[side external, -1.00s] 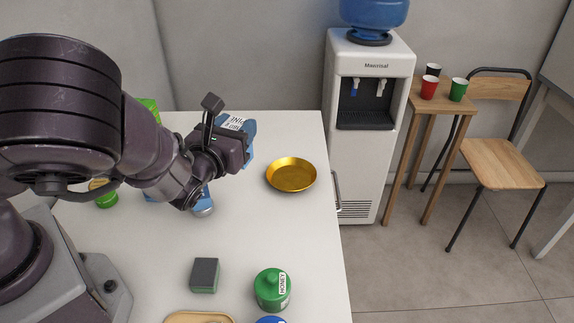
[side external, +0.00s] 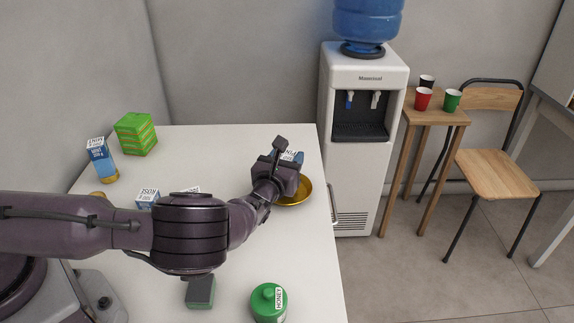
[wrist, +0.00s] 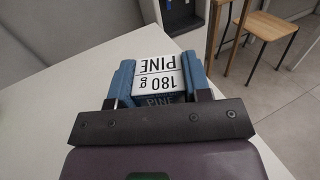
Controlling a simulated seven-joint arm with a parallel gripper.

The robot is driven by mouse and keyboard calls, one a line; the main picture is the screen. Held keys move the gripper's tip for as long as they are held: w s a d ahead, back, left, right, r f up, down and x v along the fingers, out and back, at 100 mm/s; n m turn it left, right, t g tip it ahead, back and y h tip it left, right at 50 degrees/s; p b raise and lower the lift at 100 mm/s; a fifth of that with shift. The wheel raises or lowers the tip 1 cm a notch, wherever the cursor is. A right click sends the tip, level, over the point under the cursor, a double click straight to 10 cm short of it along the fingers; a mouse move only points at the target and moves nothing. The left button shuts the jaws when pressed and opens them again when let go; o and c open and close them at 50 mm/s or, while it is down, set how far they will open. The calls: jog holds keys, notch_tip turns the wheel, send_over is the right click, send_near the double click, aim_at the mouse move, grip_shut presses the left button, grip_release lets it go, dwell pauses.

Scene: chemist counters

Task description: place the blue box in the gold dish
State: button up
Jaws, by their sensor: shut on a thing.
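The blue box (side external: 293,156) has a white label reading PINE. It is between the fingers of my gripper (side external: 282,172). In the wrist view the white face of the box (wrist: 158,70) reads "PINE 180 g", with a finger on each side. My gripper is shut on it. The gold dish (side external: 305,192) is on the white table near its right edge. My gripper and the box are over or just beside the dish and hide part of it. I cannot tell the box's height above it. The dish does not show in the wrist view.
A green stack (side external: 136,135), a blue-and-white carton (side external: 101,158) and a small labelled box (side external: 147,197) stand at the left. A water cooler (side external: 362,140) stands beyond the table's right edge.

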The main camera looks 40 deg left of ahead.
jog(key=shift+f, duration=1)
jog(key=shift+f, duration=0.1)
jog(key=o, duration=1)
